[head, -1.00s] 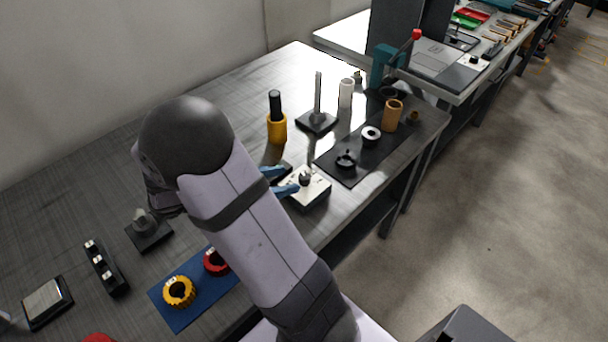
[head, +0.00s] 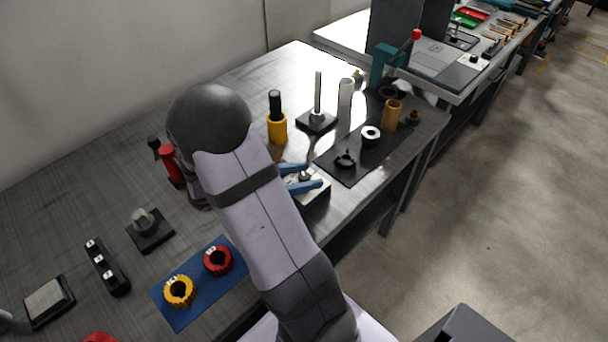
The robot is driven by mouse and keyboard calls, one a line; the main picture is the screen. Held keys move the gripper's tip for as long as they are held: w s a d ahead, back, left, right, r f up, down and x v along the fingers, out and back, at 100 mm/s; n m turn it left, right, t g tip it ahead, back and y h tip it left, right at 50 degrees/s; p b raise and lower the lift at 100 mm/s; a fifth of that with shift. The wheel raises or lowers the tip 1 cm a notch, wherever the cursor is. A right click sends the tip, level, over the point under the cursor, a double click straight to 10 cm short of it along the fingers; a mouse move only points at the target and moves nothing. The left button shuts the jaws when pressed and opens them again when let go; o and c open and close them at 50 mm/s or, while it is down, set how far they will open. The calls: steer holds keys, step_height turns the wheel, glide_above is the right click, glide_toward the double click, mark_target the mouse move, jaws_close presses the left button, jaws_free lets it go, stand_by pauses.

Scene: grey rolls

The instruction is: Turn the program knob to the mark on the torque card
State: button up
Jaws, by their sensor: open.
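The program knob (head: 306,175) is a small dark knob on top of a pale box (head: 317,198) near the front edge of the bench. My gripper (head: 306,178) has two blue fingers, apart, one on the far side of the knob and one on the near side. The fingers partly cover the knob and box, and I cannot tell whether they touch the knob. The knob's pointer and any marks are too small to read. I cannot make out a torque card with certainty.
A yellow cup with a black handle (head: 277,127), a post on a dark base (head: 317,121) and a white cylinder (head: 345,93) stand behind the box. A dark mat (head: 344,174) with several parts lies right. A blue mat (head: 207,301) holds yellow and red rings.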

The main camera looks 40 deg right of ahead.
steer(key=c, duration=1.1)
steer(key=shift+o, duration=0.2)
steer(key=shift+r+m+g+p, duration=0.15)
steer(key=shift+m+g+p, duration=0.4)
steer(key=shift+m+g, duration=0.2)
steer(key=shift+m+g+y+p, duration=0.35)
steer(key=shift+m+g+y, duration=0.25)
steer(key=shift+m+g, duration=0.35)
steer(key=o, duration=1.1)
steer(key=shift+c, duration=0.2)
steer(key=shift+w+a, duration=0.1)
steer(key=shift+b+v, duration=0.55)
steer(key=shift+v, duration=3)
